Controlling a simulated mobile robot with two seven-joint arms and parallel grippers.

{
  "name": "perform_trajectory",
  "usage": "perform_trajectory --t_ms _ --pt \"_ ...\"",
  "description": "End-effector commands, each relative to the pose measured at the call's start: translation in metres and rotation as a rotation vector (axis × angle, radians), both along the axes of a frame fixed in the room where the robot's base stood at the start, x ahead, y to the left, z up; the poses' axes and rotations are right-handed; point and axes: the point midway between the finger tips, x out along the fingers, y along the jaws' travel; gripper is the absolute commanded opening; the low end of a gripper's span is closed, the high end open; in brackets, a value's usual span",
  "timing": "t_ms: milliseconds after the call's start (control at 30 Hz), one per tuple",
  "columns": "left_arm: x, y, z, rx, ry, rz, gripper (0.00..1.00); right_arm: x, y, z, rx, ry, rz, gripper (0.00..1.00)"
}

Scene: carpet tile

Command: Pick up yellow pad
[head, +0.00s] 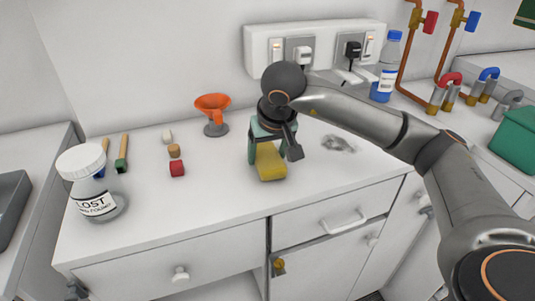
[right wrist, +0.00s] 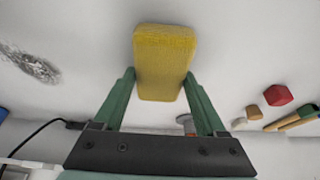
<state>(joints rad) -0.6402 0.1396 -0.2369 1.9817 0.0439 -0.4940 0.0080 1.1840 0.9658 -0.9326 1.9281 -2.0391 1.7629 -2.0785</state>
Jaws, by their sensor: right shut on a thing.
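The yellow pad (head: 270,163) is a small block at the middle of the white counter in the head view. My right gripper (head: 267,150) comes down on it from above and is shut on it. In the right wrist view the yellow pad (right wrist: 163,60) sits between the green fingers of the right gripper (right wrist: 160,85). I cannot tell whether the pad touches the counter. My left gripper is not in view.
Small blocks, including a red one (head: 177,169), lie left of the pad. A white-lidded jar (head: 92,185) stands at the left edge. A grey smudge (head: 338,144) is to the right. The front counter is clear.

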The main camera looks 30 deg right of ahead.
Motion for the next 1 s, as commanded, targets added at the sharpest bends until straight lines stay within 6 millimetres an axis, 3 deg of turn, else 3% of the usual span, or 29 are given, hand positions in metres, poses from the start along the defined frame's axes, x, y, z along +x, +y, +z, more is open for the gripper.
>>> perform_trajectory --t_ms 200,433,700,1000 --pt "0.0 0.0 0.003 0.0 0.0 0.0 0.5 0.0 0.0 0.04 0.002 -0.009 0.001 0.2" --pt "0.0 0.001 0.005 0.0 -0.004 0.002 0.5 -0.048 -0.014 0.095 -0.001 -0.008 -0.001 0.2" --pt "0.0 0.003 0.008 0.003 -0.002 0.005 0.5 -0.109 -0.032 0.122 -0.003 -0.005 -0.004 0.2" --pt "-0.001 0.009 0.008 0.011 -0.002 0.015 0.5 -0.134 -0.037 0.132 0.0 -0.002 -0.002 0.2"
